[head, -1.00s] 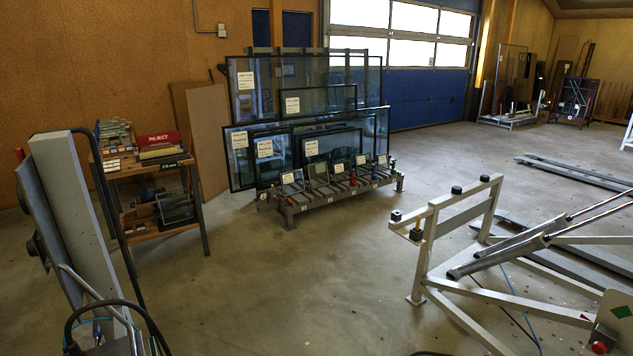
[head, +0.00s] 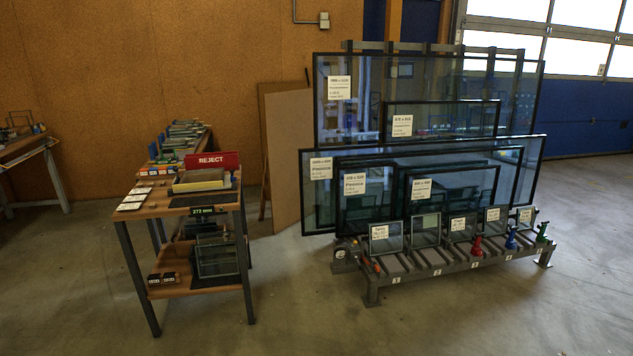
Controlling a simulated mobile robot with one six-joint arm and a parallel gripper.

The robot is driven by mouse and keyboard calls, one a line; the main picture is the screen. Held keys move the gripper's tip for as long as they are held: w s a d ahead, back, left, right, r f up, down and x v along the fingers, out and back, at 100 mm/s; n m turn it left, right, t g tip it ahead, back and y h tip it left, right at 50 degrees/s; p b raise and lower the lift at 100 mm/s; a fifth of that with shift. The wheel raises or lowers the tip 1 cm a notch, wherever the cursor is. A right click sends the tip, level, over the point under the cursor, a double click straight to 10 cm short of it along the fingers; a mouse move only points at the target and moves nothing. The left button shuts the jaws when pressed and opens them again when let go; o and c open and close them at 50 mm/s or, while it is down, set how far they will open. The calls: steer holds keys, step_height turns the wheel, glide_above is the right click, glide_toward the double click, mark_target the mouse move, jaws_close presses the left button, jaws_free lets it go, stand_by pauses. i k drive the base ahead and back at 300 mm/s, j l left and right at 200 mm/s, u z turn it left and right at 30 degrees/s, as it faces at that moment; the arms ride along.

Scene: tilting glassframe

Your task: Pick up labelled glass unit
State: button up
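Several labelled glass units lean on a dark rack (head: 440,268) right of centre in the head view. A large unit (head: 450,85) stands at the back, with a wide unit (head: 530,165) lower in front. Smaller framed units (head: 460,118) and (head: 460,195) overlap them, with white paper labels at upper left. A row of small labelled glass units (head: 425,232) sits along the rack's front slots; one at the left end (head: 386,240) bears a label. The print is mostly too small to read. My gripper is not in view.
A wooden table (head: 150,208) with a red REJECT sign (head: 212,160) and a lower shelf stands left of the rack. Red, blue and green objects (head: 511,238) stand on the rack's front. Another table (head: 20,148) is at far left. The floor in front is clear.

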mark_target(425, 229)
steer(key=i+l+z, duration=0.1)
steer(key=i+z, duration=0.15)
steer(key=i, duration=0.3)
steer(key=i+z, duration=0.25)
steer(key=i, duration=0.25)
steer(key=i+j+z, duration=0.25)
steer(key=i, duration=0.3)
steer(key=i+j+z, duration=0.1)
steer(key=i+z, duration=0.15)
steer(key=i, duration=0.25)
steer(key=i+j+z, duration=0.25)
steer(key=i, duration=0.25)
steer(key=i+u, duration=0.1)
steer(key=i, duration=0.4)
steer(key=i+l+u, duration=0.15)
steer(key=i, duration=0.4)
steer(key=i+u, duration=0.1)
steer(key=i, duration=0.4)
steer(key=i+l+u, duration=0.1)
steer(key=i+l, duration=0.15)
steer(key=i, duration=0.25)
